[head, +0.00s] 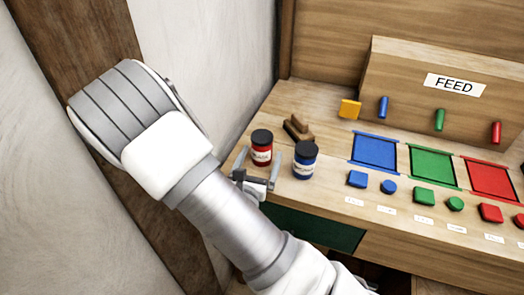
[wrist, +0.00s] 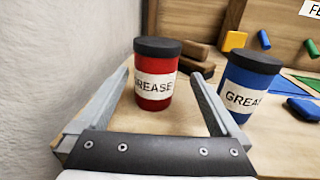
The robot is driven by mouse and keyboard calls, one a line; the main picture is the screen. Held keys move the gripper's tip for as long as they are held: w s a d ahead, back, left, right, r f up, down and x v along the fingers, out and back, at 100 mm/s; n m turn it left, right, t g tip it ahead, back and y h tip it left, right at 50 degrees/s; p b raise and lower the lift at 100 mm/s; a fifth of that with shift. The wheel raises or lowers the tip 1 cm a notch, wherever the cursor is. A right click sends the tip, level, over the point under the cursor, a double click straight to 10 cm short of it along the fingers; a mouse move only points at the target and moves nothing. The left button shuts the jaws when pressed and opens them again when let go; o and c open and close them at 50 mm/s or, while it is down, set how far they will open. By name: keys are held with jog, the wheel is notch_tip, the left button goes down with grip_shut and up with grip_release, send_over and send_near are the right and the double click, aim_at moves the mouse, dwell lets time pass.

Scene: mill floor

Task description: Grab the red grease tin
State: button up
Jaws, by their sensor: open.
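The red grease tin (head: 262,149) stands upright on the wooden bench near its left end, with a black lid and a white label. It also shows in the wrist view (wrist: 155,75), straight ahead, between the lines of my two fingers. My gripper (head: 258,172) is open and empty in front of the tin, low over the bench. In the wrist view my gripper (wrist: 160,88) has one finger to the left of the tin and one to the right. I cannot tell how far the fingertips reach alongside it.
A blue grease tin (head: 305,160) stands close to the right of my right finger. Brown wooden blocks (head: 297,130) lie behind the tins. A wall (wrist: 60,60) rises at the left. Coloured blocks, square trays and a FEED panel (head: 440,90) fill the right of the bench.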

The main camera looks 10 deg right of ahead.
jog(key=x, duration=0.6)
jog(key=shift+w+a+f+b, duration=0.1)
jog(key=shift+w+f+b, duration=0.05)
jog(key=shift+w+b, duration=0.25)
grip_shut()
